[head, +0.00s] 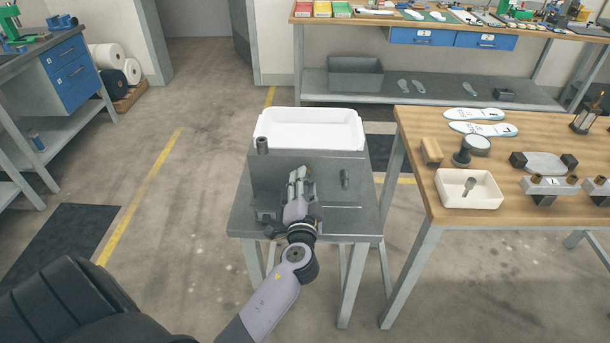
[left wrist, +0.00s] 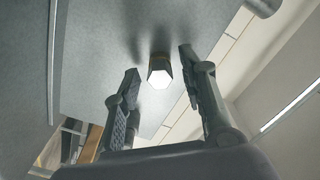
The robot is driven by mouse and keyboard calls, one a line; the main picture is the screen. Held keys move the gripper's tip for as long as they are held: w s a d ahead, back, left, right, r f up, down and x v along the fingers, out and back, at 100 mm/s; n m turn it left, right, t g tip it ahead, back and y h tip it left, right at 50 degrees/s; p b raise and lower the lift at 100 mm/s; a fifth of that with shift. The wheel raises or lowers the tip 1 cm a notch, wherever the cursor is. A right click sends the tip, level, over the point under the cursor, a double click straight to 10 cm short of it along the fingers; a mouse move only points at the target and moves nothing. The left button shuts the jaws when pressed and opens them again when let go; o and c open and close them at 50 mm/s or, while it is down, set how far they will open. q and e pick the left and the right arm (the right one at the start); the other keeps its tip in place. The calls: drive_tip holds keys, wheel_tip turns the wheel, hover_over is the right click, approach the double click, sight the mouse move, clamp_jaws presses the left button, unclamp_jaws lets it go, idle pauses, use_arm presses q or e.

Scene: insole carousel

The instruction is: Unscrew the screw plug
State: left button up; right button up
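The screw plug (left wrist: 159,72) shows in the left wrist view as a short dark hexagonal stub with a bright end face, standing out from a grey surface. My left gripper (left wrist: 158,62) is open, with one finger on each side of the plug in the picture and visible gaps to both. I cannot tell how far the fingertips reach along it. In the head view my left gripper (head: 298,180) is at the front of the grey housing (head: 270,170) and hides the plug. My right gripper is in neither view.
A wooden workbench (head: 428,190) with insoles and tools stands at right.

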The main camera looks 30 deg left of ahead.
use_arm(q)
drive_tip(key=shift+m, duration=0.8)
drive_tip(key=m+p, duration=0.6)
drive_tip(key=m, duration=0.6)
drive_tip(key=m+p, duration=0.3)
drive_tip(key=m, duration=0.2)
drive_tip(key=shift+m, duration=0.4)
drive_tip(key=shift+c, duration=0.3)
